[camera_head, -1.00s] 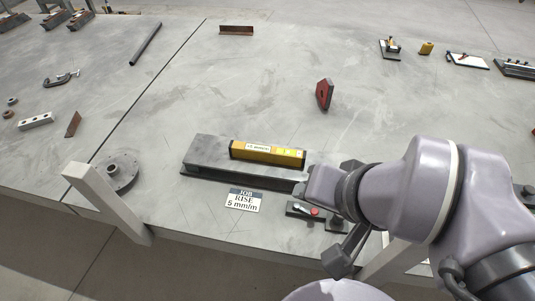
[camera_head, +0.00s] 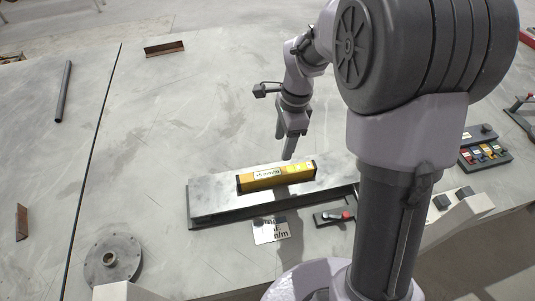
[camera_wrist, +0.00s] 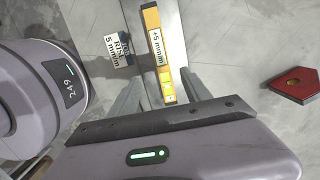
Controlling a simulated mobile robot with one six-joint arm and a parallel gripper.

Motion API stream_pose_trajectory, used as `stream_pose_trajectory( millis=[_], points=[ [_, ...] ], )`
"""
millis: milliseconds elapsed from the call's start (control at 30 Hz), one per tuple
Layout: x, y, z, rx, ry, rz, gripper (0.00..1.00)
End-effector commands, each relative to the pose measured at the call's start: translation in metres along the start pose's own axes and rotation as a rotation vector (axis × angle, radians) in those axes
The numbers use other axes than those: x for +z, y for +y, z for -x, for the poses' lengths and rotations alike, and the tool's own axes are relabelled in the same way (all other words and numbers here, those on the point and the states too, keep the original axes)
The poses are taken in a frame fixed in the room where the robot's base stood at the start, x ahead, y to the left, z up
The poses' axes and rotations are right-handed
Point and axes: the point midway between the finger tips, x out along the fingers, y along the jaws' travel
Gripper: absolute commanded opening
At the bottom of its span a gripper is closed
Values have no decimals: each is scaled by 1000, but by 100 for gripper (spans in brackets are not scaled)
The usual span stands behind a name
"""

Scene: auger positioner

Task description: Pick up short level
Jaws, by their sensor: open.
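The short level is a yellow bar (camera_head: 250,184) with dark ends and a white "+5 mm/m" label. It lies on top of a long grey steel bar (camera_head: 212,209) on the table. In the wrist view the level (camera_wrist: 152,22) runs up the picture between my fingers. My gripper (camera_head: 285,150) is above the level in the head view, fingers pointing down, apart from it. In the wrist view my gripper (camera_wrist: 162,78) is open and empty, with one finger on each side of the level. The level's lower end lies near my gripper's body.
A job sign (camera_head: 271,230) lies in front of the steel bar. A small dark block with a red knob (camera_head: 340,216) is beside it. A round flange (camera_head: 112,258) stands at the front left. A red block (camera_wrist: 297,84) lies at right in the wrist view.

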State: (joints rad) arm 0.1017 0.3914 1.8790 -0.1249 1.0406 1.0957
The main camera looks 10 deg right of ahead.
Motion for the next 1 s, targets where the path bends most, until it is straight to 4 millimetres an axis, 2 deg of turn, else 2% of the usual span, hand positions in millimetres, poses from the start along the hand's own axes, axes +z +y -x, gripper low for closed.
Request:
stream_pose_trajectory(
  millis=[33, 100, 200, 300, 467, 700, 900, 1000],
  points=[
    [0, 1, -24, 4, -1, 0, 56],
    [0, 1, -46, 4, -1, 2, 56],
    [0, 1, -72, 3, -1, 3, 56],
    [0, 0, -89, 2, -1, 3, 56],
    [0, 0, -101, 0, -1, 2, 56],
    [-3, -2, -146, 1, -1, 4, 56],
    [-3, -2, -145, -1, -1, 4, 56],
    [-3, -2, -145, -1, -1, 4, 39]
  ],
)
